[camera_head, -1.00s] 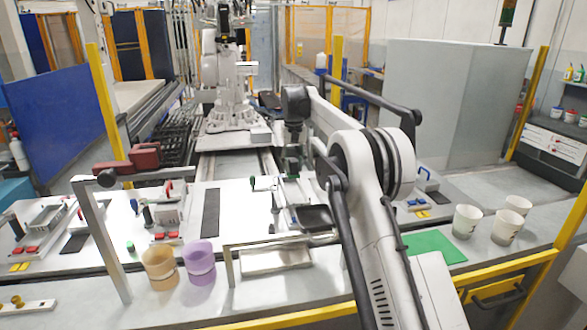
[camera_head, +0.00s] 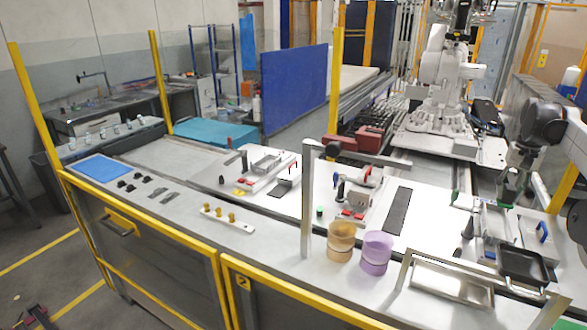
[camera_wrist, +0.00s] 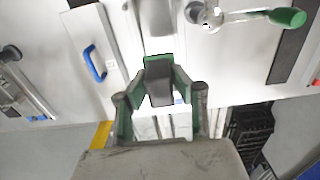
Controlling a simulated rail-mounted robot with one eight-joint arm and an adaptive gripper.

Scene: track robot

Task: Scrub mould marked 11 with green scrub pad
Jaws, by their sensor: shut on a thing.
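My gripper (camera_head: 508,196) hangs at the right above the white bench, near a grey fixture. In the wrist view my gripper (camera_wrist: 158,92) is shut on a small dark block with green edges, which I take to be the green scrub pad (camera_wrist: 158,68). Its far side is hidden. The block appears held clear of the bench. Metal mould-like fixtures stand on the white plates: one at the right (camera_head: 490,222), one in the middle (camera_head: 362,188), one at the left (camera_head: 265,163). No number 11 is legible, so I cannot tell which mould is marked.
An orange cup (camera_head: 341,242) and a purple cup (camera_head: 376,253) stand beside a metal frame (camera_head: 308,200). A shallow metal tray (camera_head: 450,284) and a black pan (camera_head: 524,267) lie at the front right. A clamp with a green handle (camera_wrist: 288,17) shows in the wrist view. Yellow rails edge the bench.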

